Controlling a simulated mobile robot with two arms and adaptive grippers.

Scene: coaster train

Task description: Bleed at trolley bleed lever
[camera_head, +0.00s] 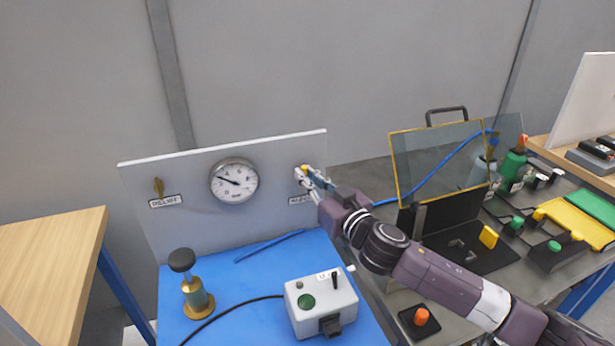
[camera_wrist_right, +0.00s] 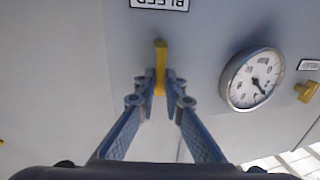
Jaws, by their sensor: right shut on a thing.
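A round white pressure gauge (camera_head: 234,182) is on the panel left of the gripper. My left gripper is not in view.
A brass valve (camera_head: 158,187) with a label is at the panel's left. On the blue mat (camera_head: 225,322) stand a brass plunger with a black knob (camera_head: 182,261) and a grey control box (camera_head: 320,303). A framed clear screen (camera_head: 437,160) stands right of my right arm.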

